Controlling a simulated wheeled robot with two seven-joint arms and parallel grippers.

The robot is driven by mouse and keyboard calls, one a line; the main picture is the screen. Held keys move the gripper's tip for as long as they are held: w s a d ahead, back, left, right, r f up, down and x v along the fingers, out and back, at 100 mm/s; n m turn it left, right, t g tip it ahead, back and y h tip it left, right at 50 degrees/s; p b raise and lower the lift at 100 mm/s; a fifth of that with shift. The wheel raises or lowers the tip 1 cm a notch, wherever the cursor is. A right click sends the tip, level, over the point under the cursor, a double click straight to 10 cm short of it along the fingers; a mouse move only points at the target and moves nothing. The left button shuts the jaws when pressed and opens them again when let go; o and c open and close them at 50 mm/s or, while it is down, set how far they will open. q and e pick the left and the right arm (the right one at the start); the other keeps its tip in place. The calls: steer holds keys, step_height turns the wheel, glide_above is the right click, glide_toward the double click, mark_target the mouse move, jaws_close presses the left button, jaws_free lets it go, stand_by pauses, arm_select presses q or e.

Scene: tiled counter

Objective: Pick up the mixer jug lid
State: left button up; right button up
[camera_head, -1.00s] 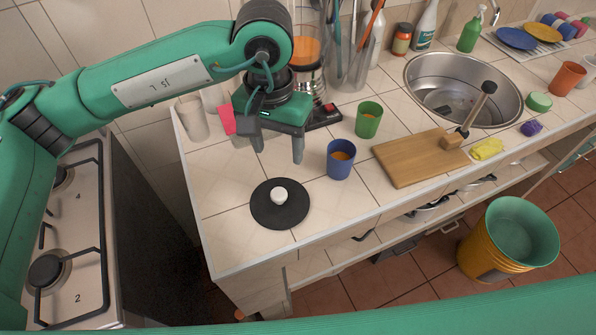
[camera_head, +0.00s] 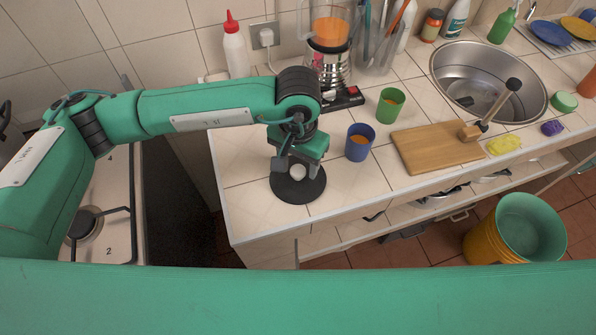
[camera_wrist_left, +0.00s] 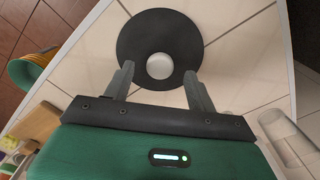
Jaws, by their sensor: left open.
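The mixer jug lid (camera_head: 298,189) is a flat black disc with a round white knob (camera_head: 297,172), lying on the tiled counter near its front left corner. In the left wrist view the lid (camera_wrist_left: 158,27) is ahead of the fingers, with its knob (camera_wrist_left: 160,66) centred between the fingertips. My left gripper (camera_head: 298,168) is open above the lid, its fingers pointing down on either side of the knob. It also shows in the left wrist view (camera_wrist_left: 158,74). Whether the fingers touch the lid cannot be told. My right gripper is not in view.
A blue cup (camera_head: 359,143) stands close right of the lid, with a green cup (camera_head: 390,105) behind it. The mixer (camera_head: 331,67) stands at the back. A cutting board (camera_head: 437,149) lies further right, before the sink (camera_head: 484,75). A hob (camera_head: 105,225) is left.

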arm_select(q)
steer(key=shift+f, duration=0.95)
jaws_close()
steer(key=shift+r, duration=0.1)
